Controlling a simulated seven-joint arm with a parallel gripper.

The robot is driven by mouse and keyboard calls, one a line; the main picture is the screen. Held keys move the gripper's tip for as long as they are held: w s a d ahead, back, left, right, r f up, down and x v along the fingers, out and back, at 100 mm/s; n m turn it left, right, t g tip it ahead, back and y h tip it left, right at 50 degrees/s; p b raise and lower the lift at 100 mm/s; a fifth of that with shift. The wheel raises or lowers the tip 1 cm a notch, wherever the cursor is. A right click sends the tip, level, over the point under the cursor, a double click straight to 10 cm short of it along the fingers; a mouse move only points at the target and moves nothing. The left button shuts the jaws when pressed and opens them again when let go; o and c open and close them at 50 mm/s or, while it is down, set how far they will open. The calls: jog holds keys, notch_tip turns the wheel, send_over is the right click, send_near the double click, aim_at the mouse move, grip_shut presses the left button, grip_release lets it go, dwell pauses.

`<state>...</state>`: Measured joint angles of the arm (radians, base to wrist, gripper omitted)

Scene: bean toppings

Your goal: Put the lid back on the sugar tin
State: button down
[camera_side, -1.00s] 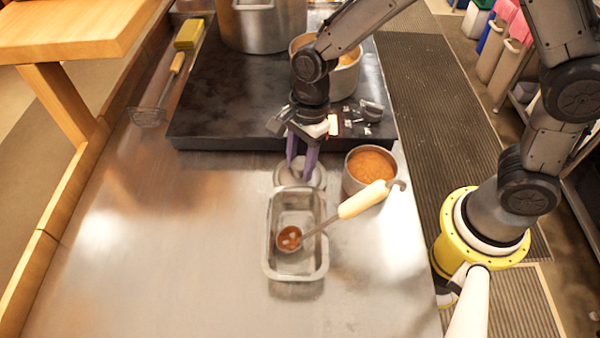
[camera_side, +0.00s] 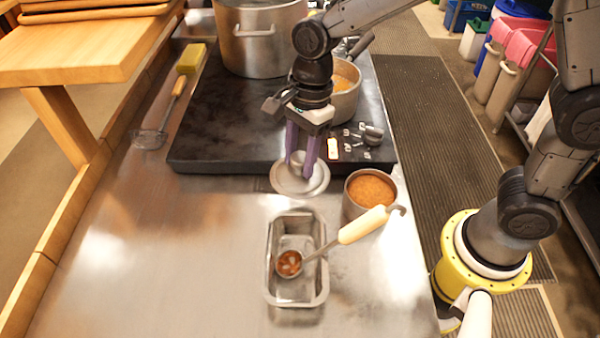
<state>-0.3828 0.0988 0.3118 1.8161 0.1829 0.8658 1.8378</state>
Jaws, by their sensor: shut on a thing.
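The lid (camera_side: 300,187) is a round grey metal disc with a raised middle. My gripper (camera_side: 301,170), with purple fingers, points down and is shut on the lid's middle, partly hiding it. The lid is in front of the dark stove edge; its exact height is hard to tell. The tin (camera_side: 371,188) is an open round metal container filled with brown, grainy contents. It stands to the right of the lid, apart from it, with its top uncovered.
A metal pan (camera_side: 318,285) holds the bowl of a ladle (camera_side: 362,225), whose cream handle reaches up right in front of the tin. Behind, pots (camera_side: 262,45) and small items stand on the dark stove (camera_side: 225,130).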

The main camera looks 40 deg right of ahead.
jog(key=shift+r, duration=0.55)
jog(key=s+d+r, duration=0.4)
jog(key=s+d, duration=0.6)
jog(key=s, duration=0.1)
notch_tip(320, 180, down, 7)
jog(key=shift+w+a+r+n, duration=0.15)
jog(key=shift+w+a+n, duration=0.05)
jog(key=shift+a+n, duration=0.1)
jog(key=shift+f, duration=0.45)
dwell(1.7)
grip_release()
dwell(0.6)
dwell(0.3)
